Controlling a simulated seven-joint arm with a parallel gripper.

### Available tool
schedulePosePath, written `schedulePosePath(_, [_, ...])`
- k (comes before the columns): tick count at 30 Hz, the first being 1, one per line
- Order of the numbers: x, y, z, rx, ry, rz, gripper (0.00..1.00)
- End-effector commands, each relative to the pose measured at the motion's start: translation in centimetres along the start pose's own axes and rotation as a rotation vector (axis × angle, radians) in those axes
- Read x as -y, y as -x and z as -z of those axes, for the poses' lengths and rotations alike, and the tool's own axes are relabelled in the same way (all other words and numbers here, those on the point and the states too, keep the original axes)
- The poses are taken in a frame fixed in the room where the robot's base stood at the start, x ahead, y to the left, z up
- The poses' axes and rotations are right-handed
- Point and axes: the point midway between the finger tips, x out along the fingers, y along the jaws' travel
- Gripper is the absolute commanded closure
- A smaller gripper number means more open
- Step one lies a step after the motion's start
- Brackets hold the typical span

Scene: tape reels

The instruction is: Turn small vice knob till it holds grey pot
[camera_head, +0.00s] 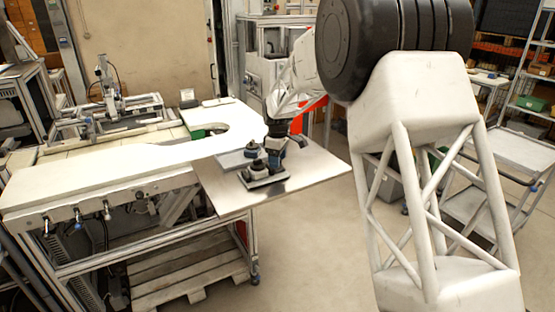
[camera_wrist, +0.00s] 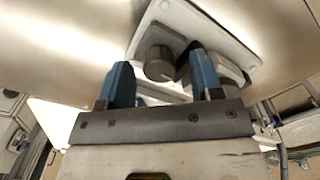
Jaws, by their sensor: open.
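The small vice (camera_head: 268,180) sits on a metal sheet at the right end of the white bench, with dark round parts on its light base. In the wrist view its pale base plate (camera_wrist: 215,30) carries a dark grey round knob (camera_wrist: 158,62). My gripper (camera_head: 275,148) is over the vice in the head view. In the wrist view my gripper (camera_wrist: 160,58) has its two blue fingers apart, one on each side of the knob, with gaps visible. I cannot tell the grey pot apart surely; a second rounded grey part lies partly hidden behind the right finger.
A grey tray (camera_head: 235,159) with a dark blue-topped item (camera_head: 252,150) stands just behind the vice. The metal sheet (camera_head: 310,172) is bare to the right. The white bench (camera_head: 100,183) is mostly clear to the left.

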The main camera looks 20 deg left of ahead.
Motion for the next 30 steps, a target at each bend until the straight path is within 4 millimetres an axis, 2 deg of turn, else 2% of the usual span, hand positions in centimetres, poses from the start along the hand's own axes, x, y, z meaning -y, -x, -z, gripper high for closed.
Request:
schedulePosePath(10, [0.0,-0.26,0.0,0.0,0.0,-0.001,0.41])
schedulePosePath(20, [0.01,-0.25,0.0,0.0,0.0,0.0,0.9])
schedulePosePath(30, [0.02,-0.26,-0.01,0.0,-0.031,0.0,0.9])
